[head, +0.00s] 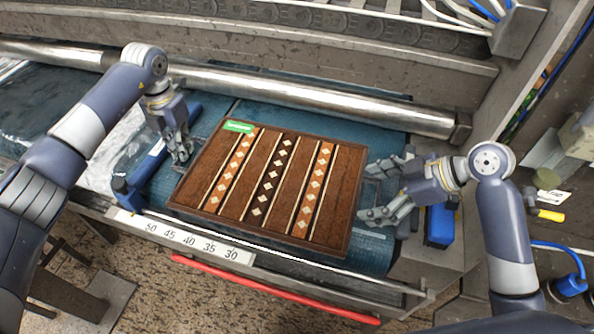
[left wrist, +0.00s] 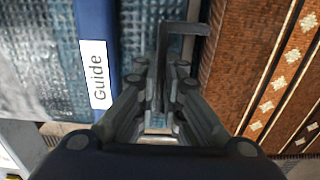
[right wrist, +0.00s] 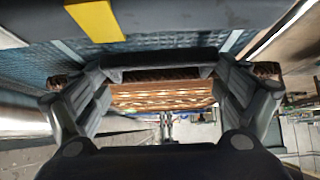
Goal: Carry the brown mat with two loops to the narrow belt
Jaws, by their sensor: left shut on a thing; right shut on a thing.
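The brown mat (head: 262,187) has rows of pale diamonds, black and orange stripes and a green tag. It is over the teal belt (head: 375,245), slightly turned; I cannot tell whether it touches it. My left gripper (head: 181,157) is shut on the dark loop (left wrist: 185,28) at the mat's left edge. My right gripper (head: 372,190) is at the right edge, its fingers far apart with the dark loop bar (right wrist: 160,66) held between them. The mat's edge (right wrist: 160,95) shows beyond the bar. I cannot tell which surface is the narrow belt.
A blue guide (head: 150,165) stands close left of the mat, labelled in the left wrist view (left wrist: 97,75). Another blue block (head: 440,225) is at the right. A steel roller (head: 320,100) lies behind. A numbered scale (head: 190,238) and a red bar (head: 270,287) run along the front.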

